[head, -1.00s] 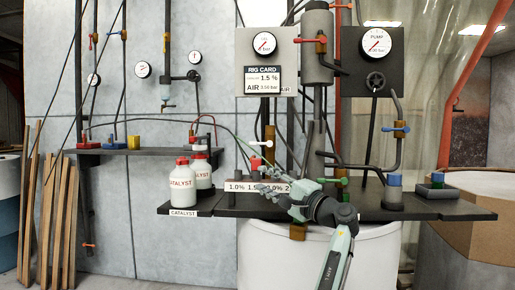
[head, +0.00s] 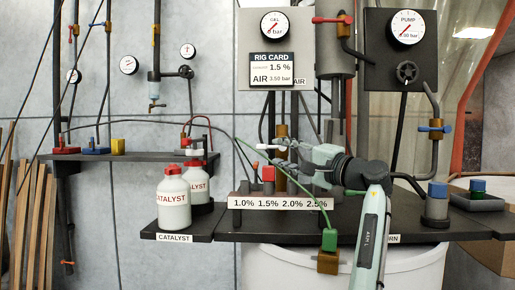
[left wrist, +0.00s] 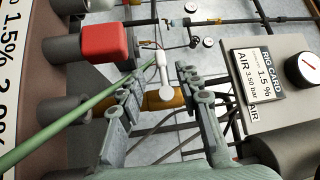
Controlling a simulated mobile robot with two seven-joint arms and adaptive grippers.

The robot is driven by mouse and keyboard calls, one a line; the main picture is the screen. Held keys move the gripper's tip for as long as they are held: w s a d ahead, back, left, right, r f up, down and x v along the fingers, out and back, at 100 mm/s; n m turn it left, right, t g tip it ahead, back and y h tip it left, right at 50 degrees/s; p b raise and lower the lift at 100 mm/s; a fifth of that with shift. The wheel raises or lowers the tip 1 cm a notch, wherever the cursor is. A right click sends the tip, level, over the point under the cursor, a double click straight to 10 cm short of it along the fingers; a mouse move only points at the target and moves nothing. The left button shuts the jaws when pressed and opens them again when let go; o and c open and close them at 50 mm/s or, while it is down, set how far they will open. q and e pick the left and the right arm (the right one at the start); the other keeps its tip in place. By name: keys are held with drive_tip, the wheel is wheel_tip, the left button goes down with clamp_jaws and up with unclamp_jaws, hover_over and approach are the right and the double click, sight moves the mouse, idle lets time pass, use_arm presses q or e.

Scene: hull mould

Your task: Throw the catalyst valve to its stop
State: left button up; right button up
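A white lever (left wrist: 163,72) on a brass valve body (left wrist: 165,98) shows between my left fingers in the left wrist view. Its white tip (head: 261,146) pokes out left of the fingers in the head view. I read no label on this valve, so I cannot tell from lettering that it is the catalyst valve. My left gripper (head: 283,155) is open around the lever, one finger on each side; whether either finger touches it I cannot tell. The left gripper (left wrist: 160,100) shows no closed grip. My right gripper is out of view.
White catalyst bottles (head: 174,200) stand on the shelf to the left. A percent-marked rack (head: 280,202) with a red plug (left wrist: 104,42) and a green hose (left wrist: 85,100) are close to the gripper. The rig card (head: 272,69) and gauges hang above.

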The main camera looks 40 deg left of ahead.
sight(265, 148)
use_arm(q)
drive_tip(key=shift+p+x, duration=0.35)
drive_tip(key=shift+x, duration=3.55)
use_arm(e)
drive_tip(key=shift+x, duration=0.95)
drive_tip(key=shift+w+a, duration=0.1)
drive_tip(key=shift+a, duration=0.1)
use_arm(q)
clamp_jaws()
